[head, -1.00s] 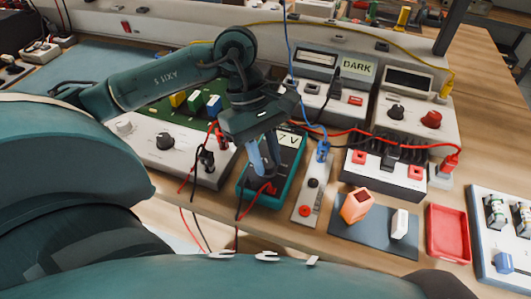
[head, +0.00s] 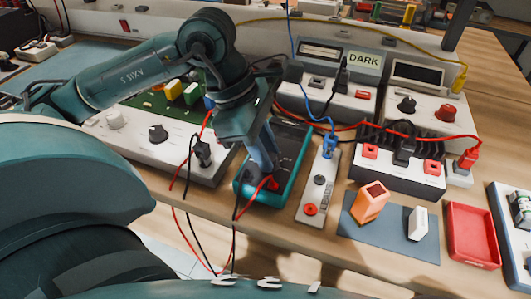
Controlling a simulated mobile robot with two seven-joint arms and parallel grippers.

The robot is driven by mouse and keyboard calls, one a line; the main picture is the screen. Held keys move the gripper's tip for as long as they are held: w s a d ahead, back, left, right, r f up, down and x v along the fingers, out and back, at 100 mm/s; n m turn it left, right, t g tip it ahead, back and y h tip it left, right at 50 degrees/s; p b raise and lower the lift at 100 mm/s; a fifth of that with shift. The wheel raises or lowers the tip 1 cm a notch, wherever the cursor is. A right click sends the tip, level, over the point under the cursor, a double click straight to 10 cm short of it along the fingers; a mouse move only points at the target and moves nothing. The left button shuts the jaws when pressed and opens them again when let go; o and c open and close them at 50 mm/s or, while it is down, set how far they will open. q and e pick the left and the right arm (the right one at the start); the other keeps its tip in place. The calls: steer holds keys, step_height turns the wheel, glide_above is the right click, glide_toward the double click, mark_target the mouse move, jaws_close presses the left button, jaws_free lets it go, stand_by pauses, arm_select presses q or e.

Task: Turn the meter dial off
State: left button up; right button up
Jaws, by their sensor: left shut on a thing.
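The meter (head: 292,156), a dark-faced box with a teal case, lies on the wooden bench in the middle of the head view. Red and black leads run at its near end, with a red plug (head: 271,184) in its face. My left gripper (head: 265,166) points down over the meter's face and is shut on the dial, which its fingers hide. The gripper and wrist also cover the meter's display. My right gripper is not in view.
A white unit with a knob (head: 157,134) stands left of the meter. A pale strip with a red button (head: 310,209) lies close on its right. Beyond are an orange block (head: 370,203), a white block (head: 418,224) and a red tray (head: 473,236). Loose leads hang at the front edge.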

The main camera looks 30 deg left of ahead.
arm_select(q)
steer(key=shift+n, duration=0.5)
steer(key=shift+b, duration=0.3)
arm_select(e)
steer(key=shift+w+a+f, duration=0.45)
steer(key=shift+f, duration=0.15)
arm_select(q)
steer(key=shift+n+t, duration=0.3)
steer(key=o, duration=1)
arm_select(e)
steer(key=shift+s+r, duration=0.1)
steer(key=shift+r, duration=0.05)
arm_select(q)
steer(key=p+v, duration=0.2)
steer(key=v, duration=1.1)
steer(key=shift+d+r, duration=0.15)
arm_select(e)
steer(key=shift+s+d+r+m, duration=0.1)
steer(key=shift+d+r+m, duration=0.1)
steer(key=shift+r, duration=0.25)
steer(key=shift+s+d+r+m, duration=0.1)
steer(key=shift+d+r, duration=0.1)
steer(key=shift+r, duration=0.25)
